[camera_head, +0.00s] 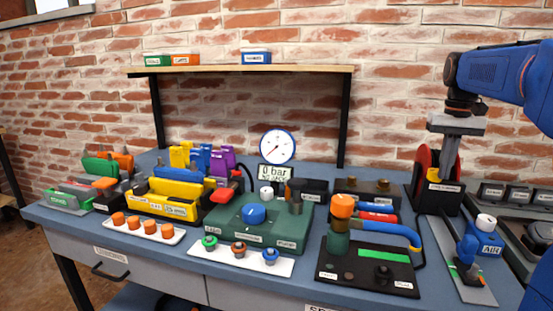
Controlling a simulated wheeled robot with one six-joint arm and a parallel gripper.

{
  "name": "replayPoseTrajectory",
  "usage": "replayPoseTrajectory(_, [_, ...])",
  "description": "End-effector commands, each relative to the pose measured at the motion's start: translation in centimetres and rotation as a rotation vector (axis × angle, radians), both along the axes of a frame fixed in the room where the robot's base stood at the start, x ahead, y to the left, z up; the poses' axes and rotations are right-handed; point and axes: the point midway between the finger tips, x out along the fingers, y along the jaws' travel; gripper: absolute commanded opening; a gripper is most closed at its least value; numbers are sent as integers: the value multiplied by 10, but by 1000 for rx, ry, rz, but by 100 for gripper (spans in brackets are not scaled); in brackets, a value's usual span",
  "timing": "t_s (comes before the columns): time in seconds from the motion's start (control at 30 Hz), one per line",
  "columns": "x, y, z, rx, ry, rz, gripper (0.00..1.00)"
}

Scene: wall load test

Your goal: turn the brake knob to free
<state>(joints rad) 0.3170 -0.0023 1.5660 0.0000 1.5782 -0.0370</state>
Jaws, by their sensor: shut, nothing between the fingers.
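A blue round knob (253,214) with a pale pointer mark sits on top of a green box (222,228). Small labels lie around it, too small to read, so I cannot tell whether it is the brake knob or which position it points to. My gripper (446,176) points down at the right, shut and empty. It is over or in front of a red and black device (425,170) with a label at its foot; I cannot tell whether they touch. The gripper is well to the right of the blue knob.
A gauge (278,146) stands behind the green box. A black plate (345,277) with an orange-topped post and blue handle lies to its right. Trays of orange knobs (134,224) and coloured knobs (238,260) lie in front. A shelf (300,69) spans the back.

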Motion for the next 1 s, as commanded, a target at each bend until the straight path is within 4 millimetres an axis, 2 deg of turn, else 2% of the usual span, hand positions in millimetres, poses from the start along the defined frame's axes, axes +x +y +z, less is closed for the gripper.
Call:
replayPoseTrajectory(0.63, [0,-4,0,0,-1,0,0])
replayPoseTrajectory(1.0, [-7,-5,2,-1,-2,0,0])
